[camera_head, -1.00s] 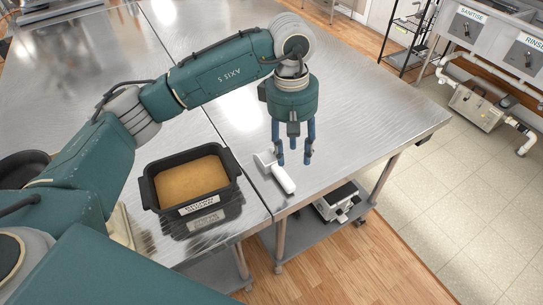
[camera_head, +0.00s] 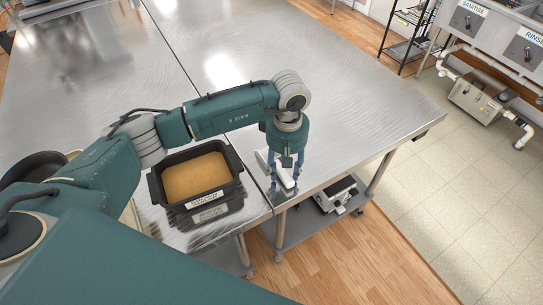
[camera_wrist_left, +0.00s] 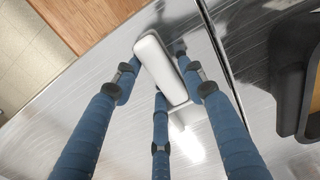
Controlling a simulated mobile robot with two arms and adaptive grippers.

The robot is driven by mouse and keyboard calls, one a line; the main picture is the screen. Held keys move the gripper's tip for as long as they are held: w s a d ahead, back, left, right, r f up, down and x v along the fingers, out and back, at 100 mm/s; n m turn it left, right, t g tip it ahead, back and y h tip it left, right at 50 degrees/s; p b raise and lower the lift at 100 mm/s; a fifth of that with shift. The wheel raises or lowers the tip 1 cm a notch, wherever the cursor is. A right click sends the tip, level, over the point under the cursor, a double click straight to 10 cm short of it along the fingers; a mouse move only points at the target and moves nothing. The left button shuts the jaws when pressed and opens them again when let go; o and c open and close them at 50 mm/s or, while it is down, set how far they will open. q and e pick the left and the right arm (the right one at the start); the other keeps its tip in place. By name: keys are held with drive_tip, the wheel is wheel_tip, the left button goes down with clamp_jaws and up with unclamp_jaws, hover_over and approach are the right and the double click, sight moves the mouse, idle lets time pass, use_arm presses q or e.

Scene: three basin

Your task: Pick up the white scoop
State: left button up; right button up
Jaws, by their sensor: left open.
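The white scoop (camera_head: 284,177) lies on the steel table near its front edge, partly hidden by my left gripper in the head view. My left gripper (camera_head: 284,188) points down over the scoop, with its blue fingers open on both sides of the scoop's handle. In the left wrist view the scoop's white handle (camera_wrist_left: 160,68) lies between the fingertips (camera_wrist_left: 162,90) of the open gripper. A gap shows at the fingers, and I cannot tell whether any finger touches the handle. My right gripper is not in view.
A black tub (camera_head: 233,161) of tan powder stands left of the scoop, close to my left arm. A dark round pan (camera_head: 30,168) is at the far left. The steel table (camera_head: 350,100) is clear behind and right of the gripper. A sink unit (camera_head: 500,40) stands beyond.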

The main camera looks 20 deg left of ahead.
use_arm(q)
drive_tip(key=c, duration=1)
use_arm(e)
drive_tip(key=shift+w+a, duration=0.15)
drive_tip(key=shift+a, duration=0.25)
use_arm(q)
drive_tip(key=shift+w+r, duration=0.1)
drive_tip(key=shift+r, duration=0.4)
wheel_tip(320, 180, up, 19)
drive_tip(key=b, duration=0.5)
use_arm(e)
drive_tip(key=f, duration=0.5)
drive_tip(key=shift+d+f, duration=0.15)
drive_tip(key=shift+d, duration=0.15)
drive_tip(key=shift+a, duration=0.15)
